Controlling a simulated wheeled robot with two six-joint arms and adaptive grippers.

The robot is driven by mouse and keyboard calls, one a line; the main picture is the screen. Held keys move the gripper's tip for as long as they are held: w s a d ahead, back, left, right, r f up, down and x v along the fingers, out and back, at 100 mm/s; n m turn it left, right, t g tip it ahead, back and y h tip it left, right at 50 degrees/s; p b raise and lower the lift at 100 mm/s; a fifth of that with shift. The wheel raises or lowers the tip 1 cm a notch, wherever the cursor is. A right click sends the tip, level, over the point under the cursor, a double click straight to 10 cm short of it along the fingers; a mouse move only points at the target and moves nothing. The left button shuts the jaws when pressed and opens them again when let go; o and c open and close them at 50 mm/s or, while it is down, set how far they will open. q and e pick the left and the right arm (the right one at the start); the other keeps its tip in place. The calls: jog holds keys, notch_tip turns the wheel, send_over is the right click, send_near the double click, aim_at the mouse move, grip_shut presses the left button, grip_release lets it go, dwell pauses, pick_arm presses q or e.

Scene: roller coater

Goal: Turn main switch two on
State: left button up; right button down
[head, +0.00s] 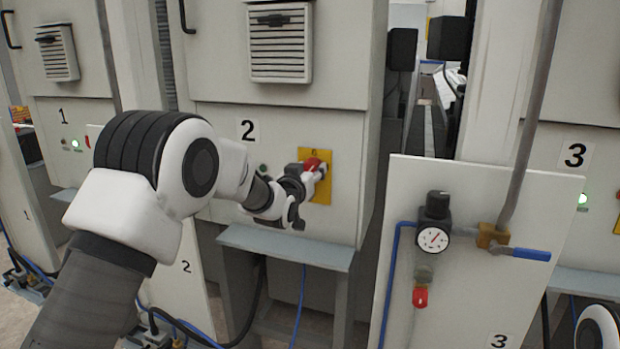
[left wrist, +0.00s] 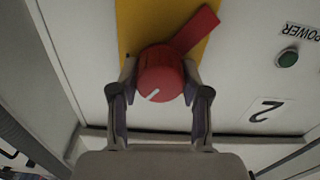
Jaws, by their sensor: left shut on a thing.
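Main switch two is a red rotary switch (head: 318,163) on a yellow plate (head: 323,192) on the front of the cabinet marked 2. My left gripper (head: 304,182) is at the switch in the head view. In the left wrist view, the fingers of my left gripper (left wrist: 160,88) are shut on the two sides of the round red knob (left wrist: 160,72). The knob has a white mark near its lower edge, and a red bar (left wrist: 197,30) slants up to the right. The yellow plate (left wrist: 140,18) shows behind it. My right gripper is out of view.
The green POWER lamp (left wrist: 288,58) of cabinet 2 looks dark. Lamps on cabinet 1 (head: 76,143) and cabinet 3 (head: 583,198) glow green. A grey ledge (head: 285,245) runs below the switch. A panel with a gauge (head: 433,238) stands to the right.

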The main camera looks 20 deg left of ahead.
pick_arm(q)
jog(key=m+b, duration=0.1)
jog(key=m, duration=0.1)
jog(key=m+b, duration=0.1)
jog(key=m, duration=0.2)
jog(key=shift+f+m+b, duration=0.2)
jog(key=shift+m+b, duration=0.1)
jog(key=shift+b, duration=0.1)
jog(key=m+b, duration=0.2)
jog(key=m, duration=0.3)
jog(key=shift+r, duration=0.1)
jog(key=shift+m, duration=0.3)
jog(key=o, duration=1.1)
jog(key=shift+o, duration=0.2)
jog(key=shift+s, duration=0.1)
jog(key=s, duration=1.1)
jog(key=shift+s+a, duration=0.15)
jog(key=shift+s, duration=0.25)
